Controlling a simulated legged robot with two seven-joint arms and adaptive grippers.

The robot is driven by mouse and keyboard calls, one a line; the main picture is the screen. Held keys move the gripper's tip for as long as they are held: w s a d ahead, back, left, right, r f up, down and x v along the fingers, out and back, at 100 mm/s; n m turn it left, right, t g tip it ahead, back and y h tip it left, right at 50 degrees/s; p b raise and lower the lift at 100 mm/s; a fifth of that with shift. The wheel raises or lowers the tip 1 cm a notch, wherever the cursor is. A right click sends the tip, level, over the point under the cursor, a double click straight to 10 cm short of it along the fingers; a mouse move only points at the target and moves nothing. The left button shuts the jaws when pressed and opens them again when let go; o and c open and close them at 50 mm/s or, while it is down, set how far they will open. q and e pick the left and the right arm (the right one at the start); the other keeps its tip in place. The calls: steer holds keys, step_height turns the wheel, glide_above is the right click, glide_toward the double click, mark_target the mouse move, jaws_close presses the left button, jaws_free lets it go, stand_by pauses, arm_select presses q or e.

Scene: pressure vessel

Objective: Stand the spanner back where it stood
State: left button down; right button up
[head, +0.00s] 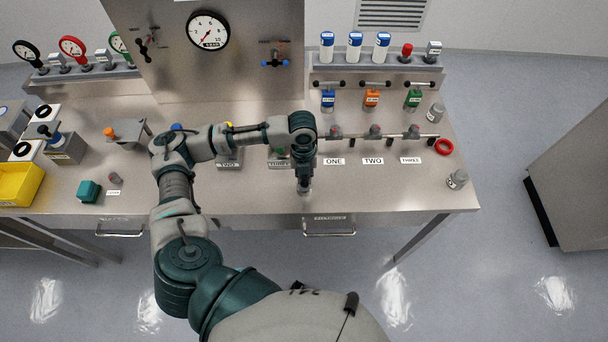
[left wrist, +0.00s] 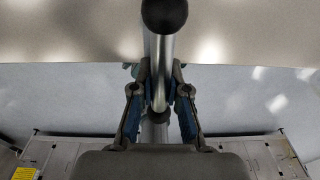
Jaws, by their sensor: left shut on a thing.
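My left gripper (head: 304,186) is over the front edge of the steel bench (head: 250,200), pointing down. In the left wrist view my gripper (left wrist: 159,95) is shut on the spanner, whose metal bar (left wrist: 163,60) with black ball ends runs between the fingers. One ball is close to the camera at the top, the other lower down. In the head view the arm and gripper hide most of the spanner; I cannot tell whether its lower end touches the bench. My right gripper is not in view. I cannot tell which spot the spanner stood in.
Labels ONE, TWO and THREE with small valves (head: 374,132) line the bench right of my gripper. A teal block (head: 88,191) and a yellow bin (head: 20,183) are at left. A drawer handle (head: 329,234) juts below.

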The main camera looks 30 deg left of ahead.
arm_select(q)
steer(key=c, duration=1.2)
jaws_free()
steer(key=shift+a, duration=0.15)
steer(key=r, duration=1.2)
steer(key=shift+w+a, duration=0.35)
